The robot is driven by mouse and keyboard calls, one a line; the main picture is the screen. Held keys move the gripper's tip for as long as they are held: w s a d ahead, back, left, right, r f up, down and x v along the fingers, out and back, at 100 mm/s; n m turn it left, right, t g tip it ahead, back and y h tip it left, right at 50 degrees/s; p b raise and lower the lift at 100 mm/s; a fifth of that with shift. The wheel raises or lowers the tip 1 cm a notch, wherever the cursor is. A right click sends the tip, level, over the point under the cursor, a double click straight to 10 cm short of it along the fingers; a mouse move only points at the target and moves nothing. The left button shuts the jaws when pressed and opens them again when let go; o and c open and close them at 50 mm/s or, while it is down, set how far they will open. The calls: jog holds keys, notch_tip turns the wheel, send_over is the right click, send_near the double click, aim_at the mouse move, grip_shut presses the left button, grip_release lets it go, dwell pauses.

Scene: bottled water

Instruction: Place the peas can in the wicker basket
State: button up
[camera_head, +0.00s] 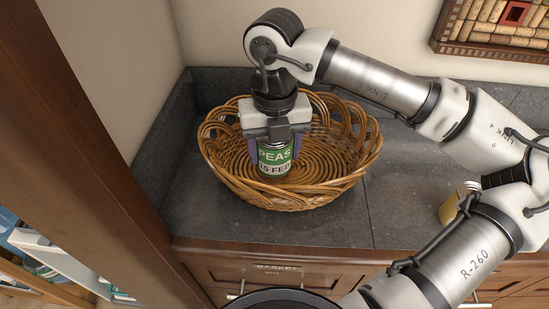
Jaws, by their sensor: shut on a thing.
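The peas can (275,158) has a green and white label reading PEAS. It is upright in my gripper (276,150), which points down and is shut on it. The wicker basket (352,178) is a brown, round woven bowl on the dark counter. My gripper and the can are over the left part of the basket, within its rim as seen from above. I cannot tell whether the can's bottom touches the basket floor. The upper part of the can is hidden by my gripper.
The grey stone counter (400,200) has free room right of the basket. A jar with a yellowish body (449,208) stands at the right, partly hidden by my arm. A wooden panel (95,130) rises at the left. A cork board (497,28) hangs on the wall.

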aim_at(275, 162)
jog(key=shift+f, duration=1.9)
jog(key=shift+f, duration=0.2)
jog(key=o, duration=1.2)
jog(key=shift+r, duration=0.1)
jog(key=shift+r+p, duration=0.2)
jog(key=shift+p, duration=0.15)
notch_tip(275, 162, up, 12)
jog(key=b, duration=0.2)
jog(key=shift+b, duration=0.3)
jog(key=shift+f, duration=0.1)
